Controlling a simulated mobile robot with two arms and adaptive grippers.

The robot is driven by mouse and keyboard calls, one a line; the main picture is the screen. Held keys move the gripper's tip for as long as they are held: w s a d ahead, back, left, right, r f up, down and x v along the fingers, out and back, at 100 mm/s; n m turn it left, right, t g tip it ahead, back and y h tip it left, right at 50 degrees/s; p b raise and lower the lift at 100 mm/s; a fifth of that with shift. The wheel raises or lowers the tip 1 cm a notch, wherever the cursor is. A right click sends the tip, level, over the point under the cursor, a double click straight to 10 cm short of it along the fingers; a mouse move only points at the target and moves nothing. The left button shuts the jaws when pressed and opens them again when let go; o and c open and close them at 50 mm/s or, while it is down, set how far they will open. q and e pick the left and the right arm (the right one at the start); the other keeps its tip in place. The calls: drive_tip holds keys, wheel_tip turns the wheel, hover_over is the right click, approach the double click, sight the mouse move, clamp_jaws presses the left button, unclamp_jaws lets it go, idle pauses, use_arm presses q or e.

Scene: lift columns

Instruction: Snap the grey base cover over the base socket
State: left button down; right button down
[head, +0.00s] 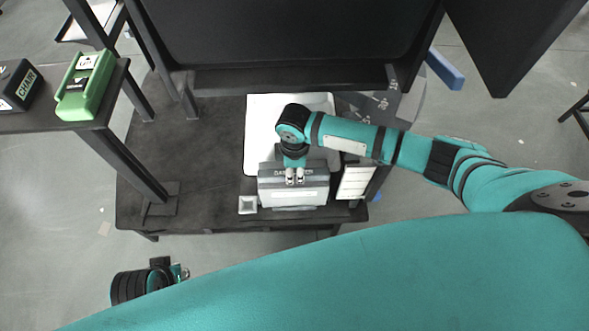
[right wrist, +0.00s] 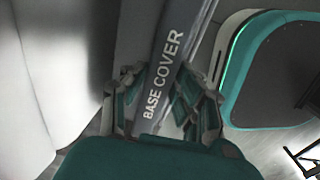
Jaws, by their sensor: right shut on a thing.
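The grey base cover (head: 312,190) is a wide box-like piece at the front of the low dark platform. My right gripper (head: 294,177) comes down on it from above and is shut on its upper edge. In the right wrist view, the two fingers (right wrist: 160,95) straddle a grey bar of the cover (right wrist: 168,50) lettered "BASE COVER". I cannot make out the base socket; the cover and my arm may hide it. My left gripper (head: 172,273) is at the lower left, away from the platform, and its jaws are too small to read.
A white panel (head: 262,120) lies behind the cover on the dark platform (head: 195,135). A small pale square piece (head: 248,205) is left of the cover, and a white slotted piece (head: 355,183) is right. A green box (head: 85,85) and black "CHAIR" box (head: 17,87) sit on a side shelf.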

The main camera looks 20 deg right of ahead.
drive_tip(key=c, duration=0.9)
unclamp_jaws()
drive_tip(key=shift+o, duration=0.3)
drive_tip(key=shift+f, duration=0.1)
drive_tip(key=o, duration=0.4)
